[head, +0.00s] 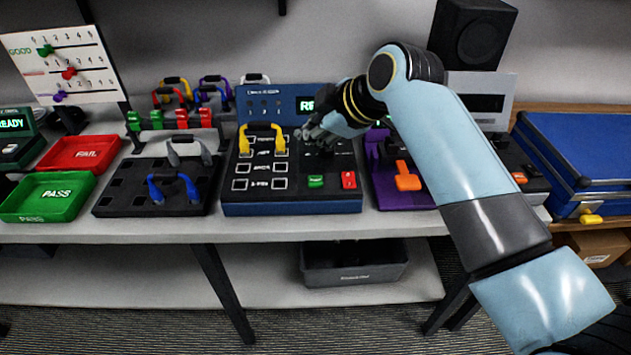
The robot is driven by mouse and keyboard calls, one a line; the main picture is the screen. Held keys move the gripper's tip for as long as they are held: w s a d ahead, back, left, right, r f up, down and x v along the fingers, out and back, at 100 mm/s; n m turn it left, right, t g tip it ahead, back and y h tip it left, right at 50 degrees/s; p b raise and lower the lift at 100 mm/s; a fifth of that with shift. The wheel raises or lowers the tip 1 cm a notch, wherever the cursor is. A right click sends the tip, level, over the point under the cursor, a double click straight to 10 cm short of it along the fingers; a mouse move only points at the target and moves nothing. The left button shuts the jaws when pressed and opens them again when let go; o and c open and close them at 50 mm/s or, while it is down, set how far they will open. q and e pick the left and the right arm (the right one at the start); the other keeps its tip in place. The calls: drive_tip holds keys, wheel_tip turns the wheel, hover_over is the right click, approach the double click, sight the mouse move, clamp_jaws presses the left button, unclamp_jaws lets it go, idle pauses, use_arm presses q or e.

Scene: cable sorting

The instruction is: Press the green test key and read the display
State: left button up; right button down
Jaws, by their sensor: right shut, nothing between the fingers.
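The blue cable tester (290,207) stands at the middle of the bench. Its green test key (316,181) is on the front right of its top, left of a red key (349,180). The display (306,104) on its upright back panel is lit; "RE" shows and my right arm hides the rest. A yellow-ended cable (262,137) sits on the tester's left part. My right gripper (312,136) is shut and empty, above the tester's top, behind the green key and apart from it. My left gripper is not in view.
Left are a black rack (113,190) with blue and grey cables, a green PASS tray (47,197), a red FAIL tray (80,153) and a chart board (62,65). Right are a purple device (385,188) with an orange lever and a blue case (585,150).

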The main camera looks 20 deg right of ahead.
drive_tip(key=b, duration=0.6)
hover_over(313, 182)
wheel_tip(313, 182, down, 7)
drive_tip(key=shift+r, duration=0.2)
drive_tip(key=shift+f+b, duration=0.4)
drive_tip(key=shift+f, duration=0.3)
drive_tip(key=shift+f, duration=0.35)
drive_tip(key=shift+f, duration=0.45)
idle(0.7)
drive_tip(key=shift+r, duration=0.1)
drive_tip(key=shift+r+p, duration=0.75)
drive_tip(key=shift+p, duration=0.15)
